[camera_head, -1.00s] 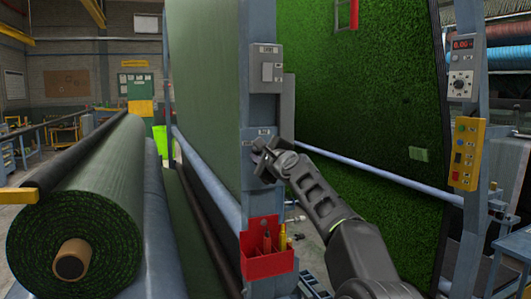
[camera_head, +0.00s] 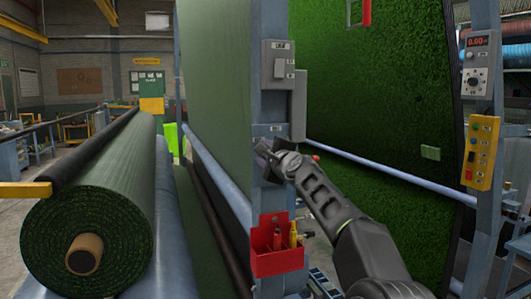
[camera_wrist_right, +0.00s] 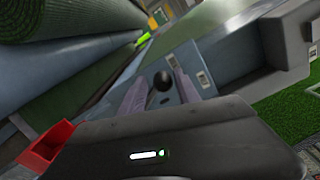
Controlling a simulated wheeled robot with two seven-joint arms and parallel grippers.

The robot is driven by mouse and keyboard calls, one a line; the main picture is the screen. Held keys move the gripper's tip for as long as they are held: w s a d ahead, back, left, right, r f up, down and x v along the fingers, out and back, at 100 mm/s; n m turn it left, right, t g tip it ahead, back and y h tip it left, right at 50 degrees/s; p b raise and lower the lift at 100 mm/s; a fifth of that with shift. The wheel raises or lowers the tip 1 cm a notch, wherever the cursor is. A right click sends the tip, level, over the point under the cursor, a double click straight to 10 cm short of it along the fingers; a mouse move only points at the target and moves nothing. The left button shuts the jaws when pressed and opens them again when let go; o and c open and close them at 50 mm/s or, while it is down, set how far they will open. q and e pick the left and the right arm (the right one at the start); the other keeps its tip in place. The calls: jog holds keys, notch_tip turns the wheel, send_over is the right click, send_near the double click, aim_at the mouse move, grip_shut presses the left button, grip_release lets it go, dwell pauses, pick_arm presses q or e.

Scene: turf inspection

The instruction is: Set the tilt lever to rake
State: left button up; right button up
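A round black knob (camera_wrist_right: 163,81), which looks like the end of the tilt lever, shows in the right wrist view in front of a blue-grey post (camera_wrist_right: 178,62). My right gripper (camera_wrist_right: 157,72) is open, with one finger on each side of the knob; I cannot tell whether they touch it. Small white labels (camera_wrist_right: 203,78) sit on the post beside it; their words are too small to read. In the head view my right gripper (camera_head: 266,152) is at the post (camera_head: 270,185), just below a small label plate (camera_head: 275,128), and it hides the lever. My left gripper is not in view.
A red tool holder (camera_head: 278,260) hangs on the post below my gripper. A grey switch box (camera_head: 281,66) is above it. A large turf roll (camera_head: 90,215) lies at left. A yellow button panel (camera_head: 482,152) and a dial box (camera_head: 478,70) are on the right post.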

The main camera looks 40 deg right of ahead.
jog(key=shift+o, duration=0.7)
jog(key=shift+s+r, duration=0.1)
jog(key=shift+s, duration=0.1)
jog(key=b+v, duration=0.1)
jog(key=v, duration=0.6)
jog(key=shift+s+b, duration=0.25)
jog(key=shift+b, duration=0.1)
jog(key=shift+a, duration=0.1)
